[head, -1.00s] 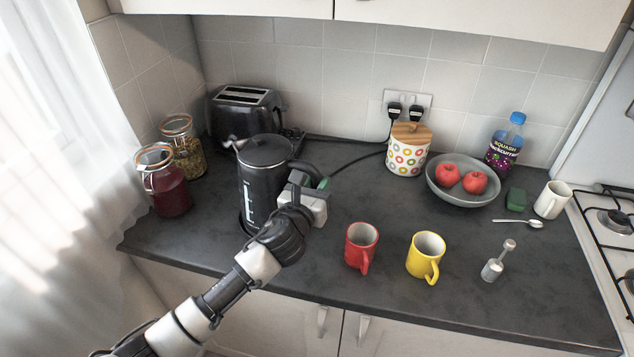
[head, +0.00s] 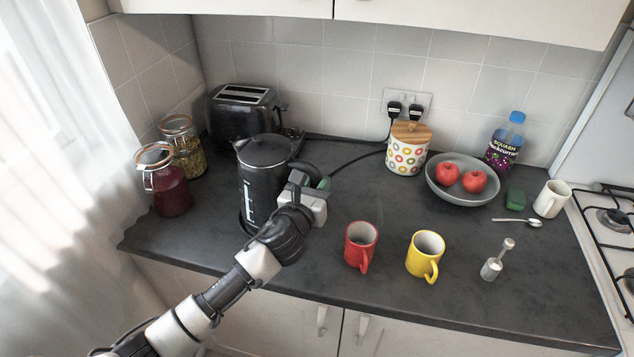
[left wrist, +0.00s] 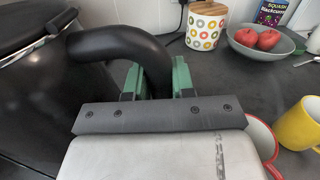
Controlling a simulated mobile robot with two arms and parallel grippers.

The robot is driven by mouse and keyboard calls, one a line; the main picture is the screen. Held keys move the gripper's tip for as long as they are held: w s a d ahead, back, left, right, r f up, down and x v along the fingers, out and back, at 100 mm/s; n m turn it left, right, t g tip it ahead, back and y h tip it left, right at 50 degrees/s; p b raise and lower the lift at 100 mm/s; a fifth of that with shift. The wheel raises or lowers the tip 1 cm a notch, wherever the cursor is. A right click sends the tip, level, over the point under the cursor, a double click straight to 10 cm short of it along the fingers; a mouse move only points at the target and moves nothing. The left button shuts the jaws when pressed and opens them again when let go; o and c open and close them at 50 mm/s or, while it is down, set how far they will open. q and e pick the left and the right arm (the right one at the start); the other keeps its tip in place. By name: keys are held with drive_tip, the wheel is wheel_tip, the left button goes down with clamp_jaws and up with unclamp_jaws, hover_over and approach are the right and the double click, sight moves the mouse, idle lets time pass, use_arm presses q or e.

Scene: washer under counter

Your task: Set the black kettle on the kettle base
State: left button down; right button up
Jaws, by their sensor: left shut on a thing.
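The black kettle (head: 260,185) stands upright, or nearly so, at the left of the counter in front of the toaster. It also shows at the left of the left wrist view (left wrist: 35,110). My left gripper (head: 310,184) is at the kettle's right side. In the left wrist view its green fingers (left wrist: 157,82) are shut around the black handle (left wrist: 118,45). A dark curved edge (head: 242,224) at the kettle's lower left may be the kettle base. My arm and the kettle hide the rest, so I cannot tell whether the kettle touches it. My right gripper is not in view.
Two glass jars (head: 165,182) stand left of the kettle, and the toaster (head: 243,115) is behind it. A red mug (head: 360,246) and a yellow mug (head: 425,256) are to the right. A dotted canister (head: 406,158) and fruit bowl (head: 462,197) stand farther back.

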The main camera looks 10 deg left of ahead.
use_arm(q)
drive_tip(key=shift+f+b, duration=0.45)
idle(0.3)
drive_tip(key=c, duration=1.2)
unclamp_jaws()
drive_tip(key=shift+s+f, duration=0.1)
drive_tip(key=shift+f, duration=0.2)
drive_tip(key=s+p, duration=0.1)
drive_tip(key=s, duration=0.2)
drive_tip(key=s+a, duration=0.1)
drive_tip(key=s, duration=0.3)
drive_tip(key=s+a+p, duration=0.1)
drive_tip(key=s, duration=0.2)
drive_tip(key=shift+s+r+p, duration=0.1)
drive_tip(key=shift+s+p, duration=0.2)
drive_tip(key=shift+s, duration=0.1)
